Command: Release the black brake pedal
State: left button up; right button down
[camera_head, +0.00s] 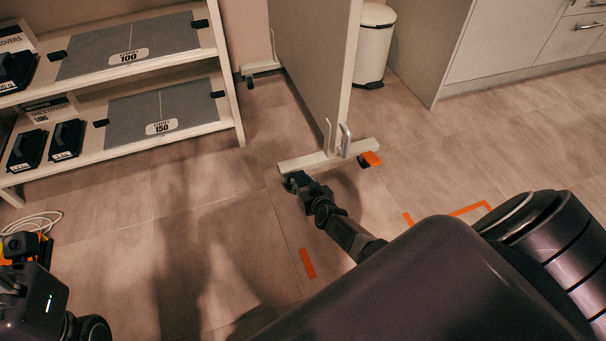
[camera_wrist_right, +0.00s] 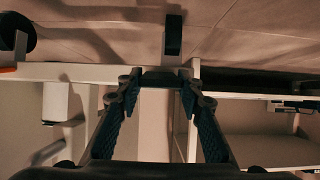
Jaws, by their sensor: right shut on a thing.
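A tall grey panel (camera_head: 314,70) stands on a pale foot bar (camera_head: 324,161). An orange pedal (camera_head: 371,158) sits at the right end of this bar. My right gripper (camera_head: 296,181) is low by the floor at the bar's left end. It is shut on a small black part, which I take to be the black brake pedal (camera_wrist_right: 163,77); the fingers hide most of it. In the head view the gripper covers the pedal. Dark parts of my left arm show at the lower left; its fingers cannot be made out.
A shelf unit (camera_head: 190,136) with grey folded covers and black weights stands at the left. A white bin (camera_head: 374,45) and a cabinet (camera_head: 500,45) stand behind. Orange tape (camera_head: 307,263) marks the floor (camera_head: 230,250), mostly clear. A white cable (camera_head: 38,220) lies at the left.

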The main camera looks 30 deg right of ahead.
jog(key=c, duration=1.3)
grip_release()
jog(key=shift+a, duration=0.1)
jog(key=shift+s+a+r, duration=0.15)
jog(key=shift+s+a, duration=0.15)
jog(key=shift+s+a+r, duration=0.1)
jog(key=shift+s+r, duration=0.1)
jog(key=shift+s, duration=0.1)
jog(key=v, duration=1)
jog(key=shift+s+d+r, duration=0.1)
jog(key=shift+s+d, duration=0.15)
jog(key=shift+d, duration=0.1)
